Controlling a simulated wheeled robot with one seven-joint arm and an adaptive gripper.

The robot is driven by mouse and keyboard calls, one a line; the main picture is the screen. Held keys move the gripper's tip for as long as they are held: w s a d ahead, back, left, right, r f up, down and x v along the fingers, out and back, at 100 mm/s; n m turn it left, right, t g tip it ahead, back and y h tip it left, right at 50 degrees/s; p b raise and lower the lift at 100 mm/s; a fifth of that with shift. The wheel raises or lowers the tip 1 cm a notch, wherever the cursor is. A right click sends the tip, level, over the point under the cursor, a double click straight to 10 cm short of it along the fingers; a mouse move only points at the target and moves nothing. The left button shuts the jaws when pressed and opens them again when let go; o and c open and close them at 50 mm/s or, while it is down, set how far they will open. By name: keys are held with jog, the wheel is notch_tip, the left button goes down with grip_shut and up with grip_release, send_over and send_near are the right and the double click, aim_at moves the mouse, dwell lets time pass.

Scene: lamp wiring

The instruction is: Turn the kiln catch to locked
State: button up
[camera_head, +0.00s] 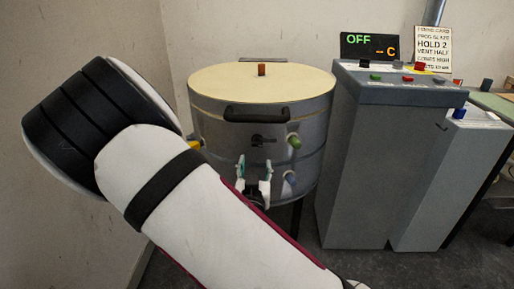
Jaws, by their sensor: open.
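The kiln (312,158) is a round grey metal drum with a cream lid (225,85), which is down. A black handle (257,114) sits at the lid's front edge. A small dark catch (262,141) is on the kiln's front wall below the handle; its lever looks roughly level. My gripper (254,162) is in front of the kiln just below the catch, with its two fingertips apart and pointing up. It looks empty, and I see no contact with the catch. My white and black arm covers the left foreground and part of the kiln's lower left.
An orange plug (261,69) stands on the lid. A grey control cabinet (375,165) stands close on the right, its display (369,46) reading OFF. A wall is at left.

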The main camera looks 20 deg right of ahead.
aim_at(257, 144)
jog(key=b+x, duration=0.1)
jog(key=x, duration=1.1)
jog(key=shift+b, duration=0.4)
jog(key=shift+c, duration=0.6)
jog(key=c, duration=1)
